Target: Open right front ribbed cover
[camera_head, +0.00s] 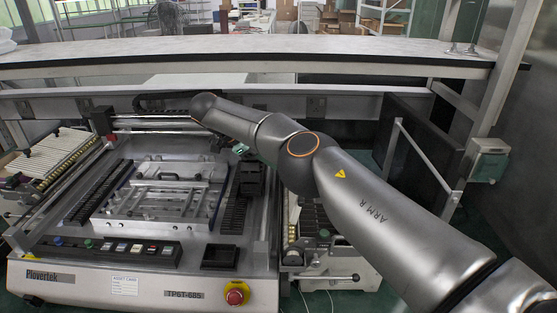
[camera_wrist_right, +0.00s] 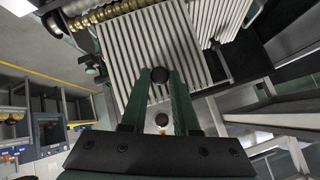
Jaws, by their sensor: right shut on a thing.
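A pale ribbed cover (camera_wrist_right: 134,62) fills the upper middle of the right wrist view. My right gripper (camera_wrist_right: 160,76) has its two green fingers shut on a dark round knob (camera_wrist_right: 159,74) at the cover's near part. In the head view my right arm crosses the right side of the machine, and its gripper and the held cover cannot be made out behind it. A rack with dark slots (camera_head: 318,222) shows partly below the arm at the machine's right side. My left gripper is in neither view.
A second ribbed piece (camera_wrist_right: 214,18) lies beside the cover. The machine (camera_head: 130,270) has a middle fixture (camera_head: 165,195), a red emergency button (camera_head: 236,293) and a ribbed cover (camera_head: 50,152) at its left. A long shelf (camera_head: 250,48) spans behind.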

